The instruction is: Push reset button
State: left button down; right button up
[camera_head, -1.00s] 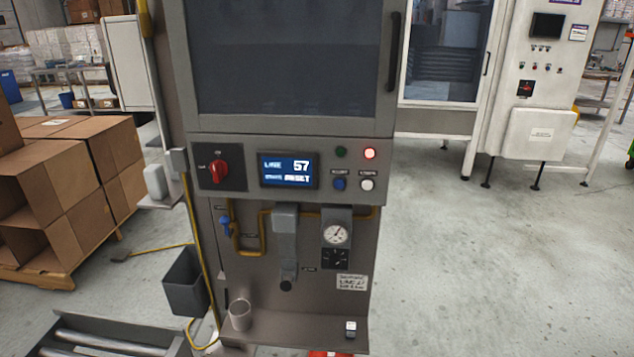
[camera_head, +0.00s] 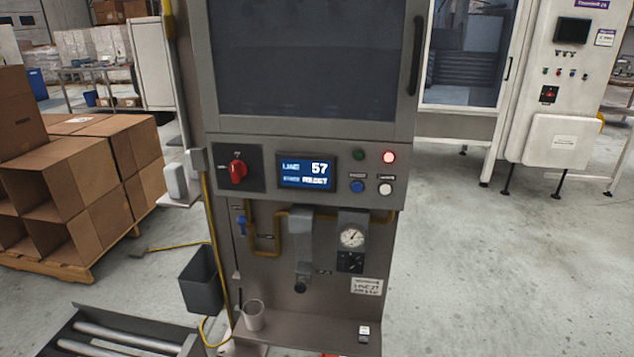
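A grey machine cabinet (camera_head: 300,225) stands ahead of me, with a control panel across its middle. On the panel are a red rotary switch (camera_head: 238,171), a lit display (camera_head: 307,173) reading LINE 57 with a blurred second line, a blue button (camera_head: 357,187) and a white button (camera_head: 385,188). Above these are a dark green lamp (camera_head: 358,155) and a lit red lamp (camera_head: 389,157). Small labels sit over the two buttons; the left one looks like RESET but is blurred. Neither gripper shows in the view.
A shelf low on the cabinet holds a cup (camera_head: 253,315). Stacked cardboard boxes (camera_head: 60,200) stand on a pallet at left, and a roller conveyor (camera_head: 115,335) lies front left. The floor at right (camera_head: 480,270) is open.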

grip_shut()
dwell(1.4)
